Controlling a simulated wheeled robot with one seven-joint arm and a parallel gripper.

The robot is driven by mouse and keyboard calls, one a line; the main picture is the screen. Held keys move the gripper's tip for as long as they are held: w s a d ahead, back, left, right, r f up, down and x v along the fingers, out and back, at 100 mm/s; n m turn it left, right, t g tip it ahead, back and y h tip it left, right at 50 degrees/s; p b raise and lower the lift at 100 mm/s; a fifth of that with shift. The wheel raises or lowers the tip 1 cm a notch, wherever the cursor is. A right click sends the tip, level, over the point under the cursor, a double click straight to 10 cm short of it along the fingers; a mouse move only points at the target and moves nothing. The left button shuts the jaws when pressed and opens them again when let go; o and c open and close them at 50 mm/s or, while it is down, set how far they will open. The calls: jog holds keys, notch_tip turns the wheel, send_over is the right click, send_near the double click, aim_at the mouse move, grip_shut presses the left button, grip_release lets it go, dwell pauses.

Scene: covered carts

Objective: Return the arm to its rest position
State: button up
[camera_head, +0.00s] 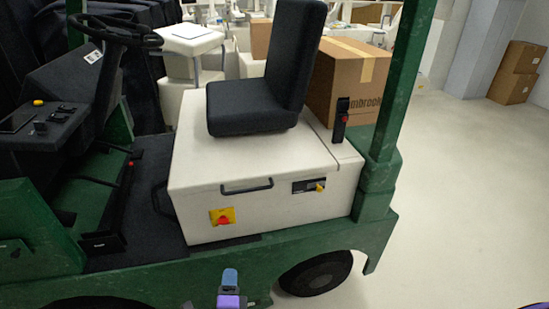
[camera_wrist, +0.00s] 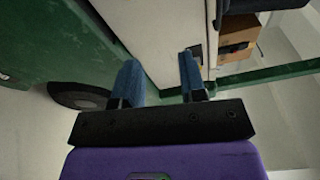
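My gripper (camera_head: 230,281) shows at the bottom centre of the head view, in front of the green side of a cart. In the wrist view my gripper (camera_wrist: 160,80) has two blue fingers standing apart with nothing between them, so it is open and empty. Beyond the fingers are the cart's white box and its green frame. Most of my arm is out of view.
A cardboard box (camera_head: 345,80) sits behind the seat. Bare floor (camera_head: 465,190) lies open at the right.

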jog(key=w+d+r+m+g+h, duration=0.35)
jog(key=d+r+m, duration=0.25)
jog(key=r+m, duration=0.2)
jog(key=w+d+r+m+g+h, duration=0.35)
jog(key=d+r+m, duration=0.25)
jog(key=r+m, duration=0.2)
jog(key=w+d+r+m+g+h, duration=0.3)
jog(key=d+r+m+h, duration=0.2)
jog(key=d+r+m, duration=0.3)
jog(key=s+d+r+m+g+y, duration=0.3)
jog(key=d+r+m+g, duration=0.3)
jog(key=d+r+m, duration=0.6)
jog(key=s+d+r+m+t+y, duration=0.1)
jog(key=s+d+r+m+y, duration=0.3)
jog(key=s+r+m, duration=0.3)
jog(key=s+d+r+m+t+y, duration=0.2)
jog(key=s+d+r+m+y, duration=0.1)
jog(key=s+d+r+m, duration=0.3)
jog(key=s+r+m, duration=0.2)
jog(key=s+m, duration=0.2)
jog(key=shift+s+d+t+y, duration=0.2)
jog(key=shift+d+t+y, duration=0.1)
jog(key=shift+y, duration=0.1)
jog(key=shift+f, duration=0.1)
